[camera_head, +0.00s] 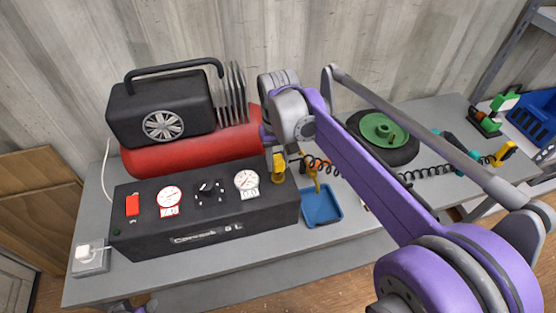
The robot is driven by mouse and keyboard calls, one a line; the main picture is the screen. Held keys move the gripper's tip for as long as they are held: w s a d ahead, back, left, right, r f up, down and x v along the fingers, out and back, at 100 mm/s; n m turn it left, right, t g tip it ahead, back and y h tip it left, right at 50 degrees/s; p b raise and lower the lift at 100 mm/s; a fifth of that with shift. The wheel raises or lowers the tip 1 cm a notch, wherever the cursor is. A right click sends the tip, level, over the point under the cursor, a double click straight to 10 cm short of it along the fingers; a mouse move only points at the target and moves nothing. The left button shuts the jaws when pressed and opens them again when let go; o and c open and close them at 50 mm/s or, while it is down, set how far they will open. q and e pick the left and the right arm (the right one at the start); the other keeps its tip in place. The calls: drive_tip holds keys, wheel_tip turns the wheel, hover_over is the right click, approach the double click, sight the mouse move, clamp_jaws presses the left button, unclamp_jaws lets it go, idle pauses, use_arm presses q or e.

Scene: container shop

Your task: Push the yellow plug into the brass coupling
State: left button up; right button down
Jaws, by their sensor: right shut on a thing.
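My right gripper (274,150) reaches down at the right end of the black compressor panel (205,215), its fingers mostly hidden behind its own grey wrist. It is shut on the yellow plug (301,155), which shows only in part beside the wrist, with a black coiled hose (322,165) running off to the right. The brass coupling (279,177) stands at the panel's right end, just below the gripper. Whether plug and coupling touch is hidden. My left gripper is not in view.
The red tank (190,152) and black motor (160,108) stand behind the panel. A blue tray (322,206) lies to its right on the grey table (260,255). A wheel with a green hub (382,132) and a yellow-tipped tool (503,153) lie farther right.

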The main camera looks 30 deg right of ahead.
sight(278, 158)
drive_tip(key=shift+f+b, duration=0.3)
drive_tip(key=shift+f, duration=0.3)
idle(0.6)
drive_tip(key=shift+c, duration=2.2)
unclamp_jaws()
wheel_tip(278, 158, up, 11)
drive_tip(key=shift+f+p, duration=0.1)
drive_tip(key=shift+p, duration=0.3)
drive_tip(key=s+a+f+n+t, duration=0.1)
drive_tip(key=s+a+f+t, duration=0.1)
drive_tip(key=s+f, duration=0.5)
drive_tip(key=s+a+f+n+t, duration=0.1)
drive_tip(key=s+a+f+t, duration=0.2)
drive_tip(key=s+f, duration=0.5)
wheel_tip(278, 158, down, 3)
drive_tip(key=shift+a+f+n, duration=0.2)
drive_tip(key=shift+a+n, duration=0.1)
drive_tip(key=shift+a, duration=0.6)
